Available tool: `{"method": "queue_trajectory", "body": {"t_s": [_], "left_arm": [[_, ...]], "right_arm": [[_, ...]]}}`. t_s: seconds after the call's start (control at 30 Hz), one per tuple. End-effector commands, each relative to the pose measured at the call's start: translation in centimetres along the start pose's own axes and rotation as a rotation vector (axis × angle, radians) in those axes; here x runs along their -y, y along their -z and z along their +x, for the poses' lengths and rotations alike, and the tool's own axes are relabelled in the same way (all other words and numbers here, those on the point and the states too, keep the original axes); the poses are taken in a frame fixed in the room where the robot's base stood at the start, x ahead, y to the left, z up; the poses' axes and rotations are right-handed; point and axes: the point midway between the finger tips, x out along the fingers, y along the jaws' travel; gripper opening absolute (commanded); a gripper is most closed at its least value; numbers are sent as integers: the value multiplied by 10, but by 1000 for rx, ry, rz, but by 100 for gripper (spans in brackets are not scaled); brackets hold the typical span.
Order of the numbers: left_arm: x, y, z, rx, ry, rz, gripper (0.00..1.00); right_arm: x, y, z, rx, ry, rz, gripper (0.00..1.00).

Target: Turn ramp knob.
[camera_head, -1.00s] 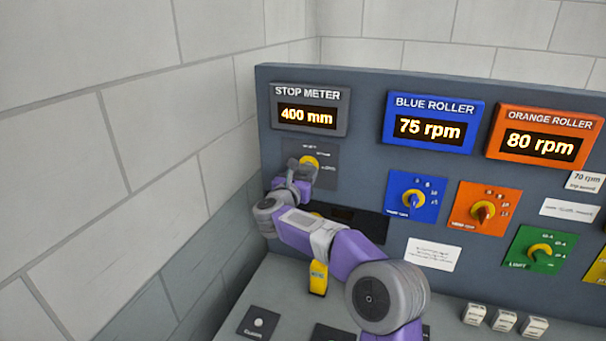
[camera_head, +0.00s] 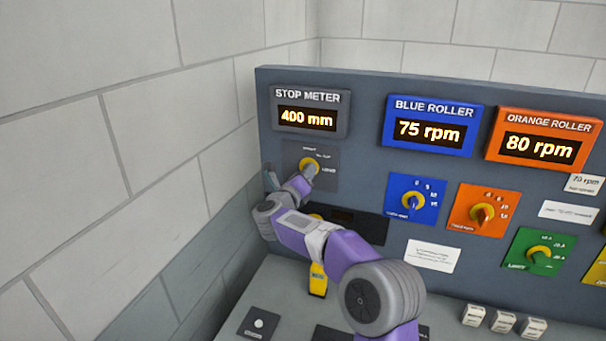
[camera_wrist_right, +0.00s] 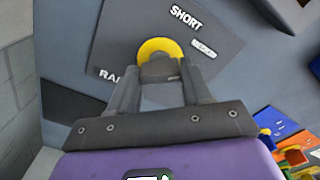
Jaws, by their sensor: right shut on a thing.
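The ramp knob (camera_head: 308,163) has a yellow round base and sits on a dark grey plate (camera_head: 326,178) below the stop meter display. It also shows in the right wrist view (camera_wrist_right: 160,47), where the plate reads "SHORT" and, partly covered, "RA". My right gripper (camera_wrist_right: 160,75) is shut on the knob's grey grip, its two fingers on either side of it. In the head view the right gripper (camera_head: 303,178) covers the lower part of the knob, so its pointer is hidden. My left gripper is not in view.
The stop meter (camera_head: 308,117) reads 400 mm. A blue knob (camera_head: 413,201), an orange knob (camera_head: 482,214) and a green knob (camera_head: 539,255) stand to the right. White blocks (camera_head: 503,322) stand on the desk. A block wall (camera_head: 110,150) is close on the left.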

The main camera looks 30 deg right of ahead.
Motion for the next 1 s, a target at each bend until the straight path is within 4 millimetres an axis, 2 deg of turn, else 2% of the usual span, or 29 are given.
{"method": "queue_trajectory", "body": {"t_s": [0.6,1.0], "left_arm": [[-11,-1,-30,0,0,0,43],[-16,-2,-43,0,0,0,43]], "right_arm": [[0,-2,0,0,-2,-572,18],[-1,0,0,1,-1,-804,18]]}}
